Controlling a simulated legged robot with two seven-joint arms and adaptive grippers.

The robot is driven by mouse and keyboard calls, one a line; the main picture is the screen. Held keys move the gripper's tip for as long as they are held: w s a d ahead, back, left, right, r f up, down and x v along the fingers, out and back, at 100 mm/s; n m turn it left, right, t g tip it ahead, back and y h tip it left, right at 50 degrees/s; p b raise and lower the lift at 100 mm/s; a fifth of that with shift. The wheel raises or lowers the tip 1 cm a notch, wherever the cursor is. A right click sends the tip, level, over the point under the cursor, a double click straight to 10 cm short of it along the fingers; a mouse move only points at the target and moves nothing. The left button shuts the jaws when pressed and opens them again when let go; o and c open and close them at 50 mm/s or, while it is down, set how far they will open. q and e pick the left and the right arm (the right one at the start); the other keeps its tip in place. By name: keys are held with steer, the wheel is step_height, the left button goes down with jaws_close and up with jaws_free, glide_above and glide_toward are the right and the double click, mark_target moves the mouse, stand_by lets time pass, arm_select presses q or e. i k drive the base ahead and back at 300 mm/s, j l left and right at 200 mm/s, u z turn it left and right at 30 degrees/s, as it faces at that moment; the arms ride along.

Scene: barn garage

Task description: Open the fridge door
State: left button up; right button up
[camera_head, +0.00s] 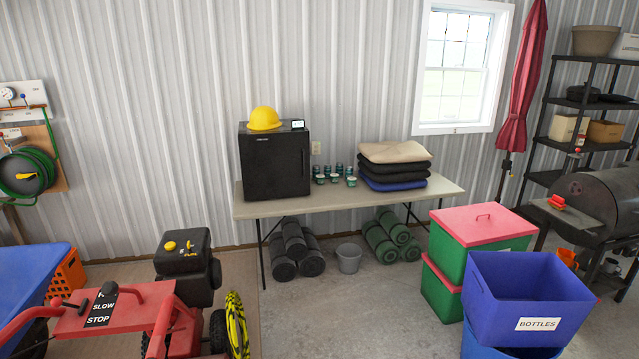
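A small black fridge (275,163) stands on the left end of a folding table (348,199) against the back wall. Its front door looks shut, and its side faces right. A yellow hard hat (265,119) and a small device with a screen (298,125) sit on top of it. Neither of my grippers is in view.
Several small cans (335,173) and folded cushions (393,166) share the table. A red machine (115,312) stands front left. A blue bottles bin (527,298) and red-lidded green bins (482,224) stand front right. Concrete floor (345,315) between them is clear.

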mark_target(274, 165)
steer(key=i, duration=2.2)
steer(key=i+j, duration=0.1)
steer(key=i, duration=2.1)
steer(key=l+z, duration=0.05)
steer(key=l, duration=0.05)
